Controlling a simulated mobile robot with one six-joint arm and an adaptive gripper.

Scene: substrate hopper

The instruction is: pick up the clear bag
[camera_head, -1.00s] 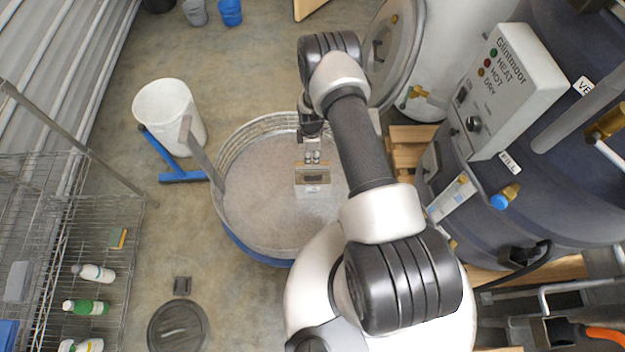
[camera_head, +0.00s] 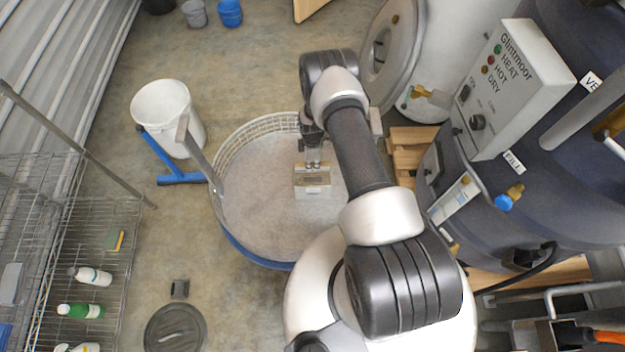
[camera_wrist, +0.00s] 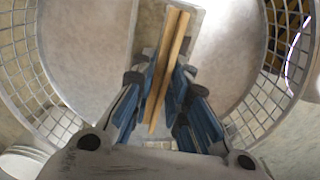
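The clear bag (camera_head: 313,192) appears as a small pale, see-through packet with a tan top strip, lying in the round basin. In the wrist view, its tan strip (camera_wrist: 166,75) runs between my fingers, with a pale sheet beyond. My gripper (camera_head: 313,163) is at the strip's upper edge in the head view. In the wrist view, my gripper (camera_wrist: 166,72) has its two blue-padded fingers on either side of the strip, with a gap between them. Contact with the strip cannot be made out. The bag's underside is hidden.
The basin (camera_head: 228,235) has a mesh rim and blue lower edge. A white bucket (camera_head: 170,105) and blue squeegee (camera_head: 180,178) stand to its left. A dark tank with a control box (camera_head: 515,85) stands right. A wire shelf (camera_head: 120,215) is at left.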

